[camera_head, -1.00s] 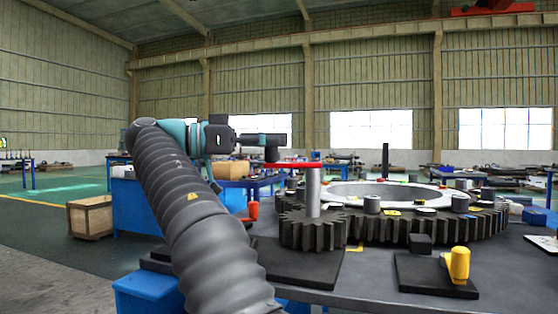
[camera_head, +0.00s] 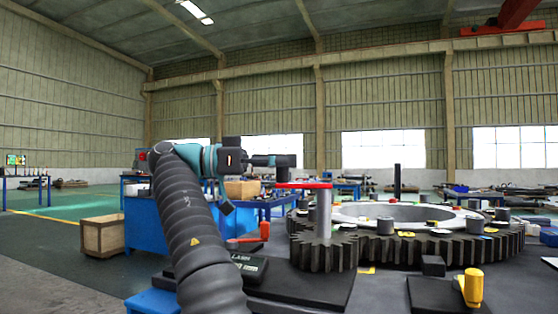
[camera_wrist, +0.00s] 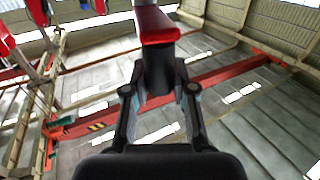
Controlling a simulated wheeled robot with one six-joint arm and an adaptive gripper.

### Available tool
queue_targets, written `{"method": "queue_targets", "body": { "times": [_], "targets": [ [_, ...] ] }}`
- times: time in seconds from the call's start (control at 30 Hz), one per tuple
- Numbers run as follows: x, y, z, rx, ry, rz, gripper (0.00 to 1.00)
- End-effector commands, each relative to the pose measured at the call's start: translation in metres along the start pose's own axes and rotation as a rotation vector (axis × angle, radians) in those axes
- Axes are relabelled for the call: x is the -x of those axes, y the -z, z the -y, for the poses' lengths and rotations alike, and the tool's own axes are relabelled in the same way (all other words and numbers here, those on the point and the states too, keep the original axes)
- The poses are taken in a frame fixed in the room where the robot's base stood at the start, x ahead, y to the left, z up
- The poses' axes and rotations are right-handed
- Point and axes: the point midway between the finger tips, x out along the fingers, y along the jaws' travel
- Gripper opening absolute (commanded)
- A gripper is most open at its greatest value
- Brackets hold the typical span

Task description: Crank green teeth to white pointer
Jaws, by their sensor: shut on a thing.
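The red crank arm (camera_head: 304,185) sits on a grey upright shaft (camera_head: 324,213) above a small dark pinion gear (camera_head: 323,253). A large dark ring gear (camera_head: 455,247) stands behind it on the right, beside the pinion. My gripper (camera_head: 283,161) is at the left end of the crank, shut on its dark handle (camera_wrist: 158,75). In the wrist view, the red crank end (camera_wrist: 157,28) shows just beyond the handle, between my fingers. I cannot make out green teeth or a white pointer; the ring gear's far side is hidden.
A yellow handle (camera_head: 471,287) on a dark plate and a small black block (camera_head: 433,265) are at the front right. A red-handled tool (camera_head: 262,232) lies left of the pinion. A wooden crate (camera_head: 103,235) stands on the floor at left. A dark post (camera_head: 397,182) rises behind the ring.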

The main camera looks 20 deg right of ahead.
Motion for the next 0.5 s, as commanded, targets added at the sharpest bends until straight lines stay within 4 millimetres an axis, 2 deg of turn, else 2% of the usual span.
{"method": "queue_targets", "body": {
  "times": [0.13, 0.17, 0.2, 0.27, 0.5],
  "targets": [
    [-0.0001, -0.0054, 0.0006, 0.004, -0.006, 0.009, 0.00],
    [0.0000, -0.0055, 0.0006, 0.004, -0.005, 0.010, 0.28],
    [0.0003, -0.0056, 0.0005, 0.004, -0.005, 0.009, 0.38],
    [0.0009, -0.0052, 0.0004, 0.004, -0.004, 0.008, 0.52],
    [0.0035, -0.0037, -0.0001, 0.002, 0.004, 0.006, 0.52]
  ]
}}
